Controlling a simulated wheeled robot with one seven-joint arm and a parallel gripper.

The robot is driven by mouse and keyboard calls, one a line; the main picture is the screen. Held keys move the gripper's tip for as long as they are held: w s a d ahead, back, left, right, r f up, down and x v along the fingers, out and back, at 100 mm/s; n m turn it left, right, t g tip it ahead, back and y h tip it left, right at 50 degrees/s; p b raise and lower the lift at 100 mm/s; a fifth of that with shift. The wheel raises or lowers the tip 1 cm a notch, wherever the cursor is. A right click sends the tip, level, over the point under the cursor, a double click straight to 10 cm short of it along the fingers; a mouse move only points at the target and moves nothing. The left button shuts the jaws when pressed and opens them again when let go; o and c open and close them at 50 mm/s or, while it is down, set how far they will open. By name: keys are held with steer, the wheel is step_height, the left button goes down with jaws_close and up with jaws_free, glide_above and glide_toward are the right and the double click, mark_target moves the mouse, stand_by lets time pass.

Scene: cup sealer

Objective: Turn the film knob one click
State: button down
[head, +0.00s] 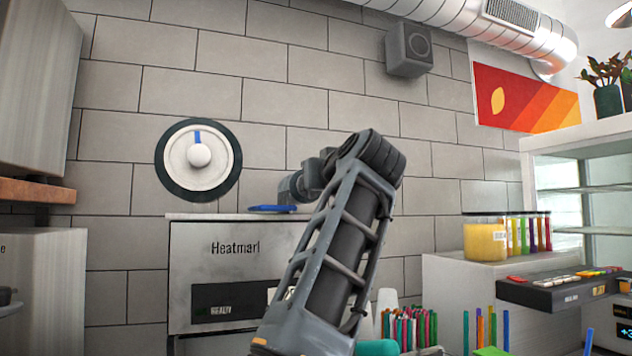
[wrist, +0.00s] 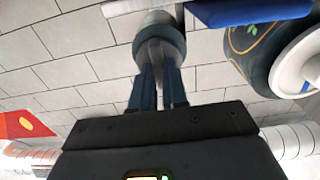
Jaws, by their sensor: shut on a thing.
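A round dark grey-green knob (wrist: 158,38) is at the top middle of the wrist view. My gripper (wrist: 158,66) is shut on the knob's narrower middle part, one finger on each side. In the head view my arm hides most of the gripper and the knob. To the left is a round dark roll (head: 173,185) with a white end disc (head: 202,178) and a short blue mark near the top. In the wrist view the roll (wrist: 255,62) shows a leaf print, at the right.
The Heatmarl sealer (head: 235,262) stands below, with a flat blue piece (head: 272,208) at its top. A tiled wall (head: 300,65) is behind. Colourful pens (head: 403,328), a yellow tub (head: 485,240) and a shelf unit (head: 575,142) stand to the right.

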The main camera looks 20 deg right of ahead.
steer(key=shift+m, duration=0.3)
steer(key=m, duration=0.7)
steer(key=m+p, duration=0.1)
steer(key=m, duration=0.7)
steer(key=f+m+p, duration=0.1)
steer(key=m, duration=0.7)
steer(key=shift+d, duration=0.25)
stand_by(0.5)
steer(key=c, duration=1.1)
jaws_free()
steer(key=shift+c, duration=0.2)
steer(key=s+b, duration=0.1)
steer(key=s, duration=0.6)
steer(key=shift+s+b, duration=0.4)
